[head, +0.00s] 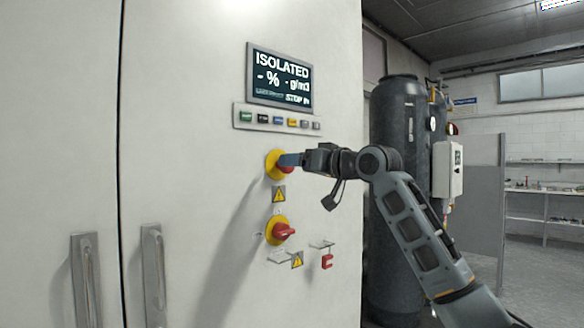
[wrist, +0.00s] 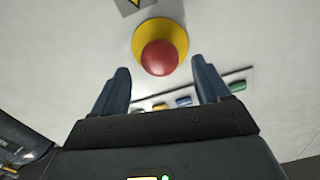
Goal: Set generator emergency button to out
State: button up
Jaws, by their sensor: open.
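The emergency button is a red mushroom head on a round yellow collar (head: 271,165), set in the white cabinet front below the display. My gripper (head: 292,160) reaches it from the right and partly covers it in the head view. In the wrist view the red button (wrist: 160,58) shows whole. My gripper's fingers (wrist: 160,76) are open, one on each side of the button's line, with nothing held. I cannot tell whether the fingertips touch the button, nor whether it is pressed in or out.
A display (head: 279,78) reading "ISOLATED" and a row of small coloured buttons (head: 277,119) are above. A red rotary switch (head: 283,231) on yellow and a red padlock-like piece (head: 327,261) are below. Door handles (head: 153,275) stand out at left. A dark tank (head: 385,260) stands right.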

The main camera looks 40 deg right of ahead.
jog(key=shift+s+d, duration=0.1)
jog(key=shift+s, duration=2.05)
jog(key=a+f+m, duration=0.2)
jog(key=a+f, duration=0.3)
jog(key=f, duration=0.6)
jog(key=s+a+f+m+h, duration=0.1)
jog(key=s+a+f, duration=0.35)
jog(key=f, duration=0.45)
jog(key=s+a+f+m, duration=0.1)
jog(key=s+a+f, duration=0.3)
jog(key=a+f, duration=0.3)
jog(key=s+a+f+m+h, duration=0.1)
jog(key=s+a+f, duration=0.3)
jog(key=f, duration=0.6)
jog(key=s+a+f+n+g, duration=0.1)
jog(key=s+a+f, duration=0.3)
jog(key=s, duration=0.5)
jog(key=s+a+f+g, duration=0.1)
jog(key=s+a+f, duration=0.25)
jog(key=s, duration=0.55)
jog(key=s+r+n, duration=0.1)
jog(key=s+n, duration=0.2)
jog(key=s, duration=0.6)
jog(key=s+a+r+n+g+y, duration=0.1)
jog(key=s+n, duration=0.1)
jog(key=s, duration=0.7)
jog(key=shift+s+r+n, duration=0.25)
jog(key=shift+s+n, duration=0.15)
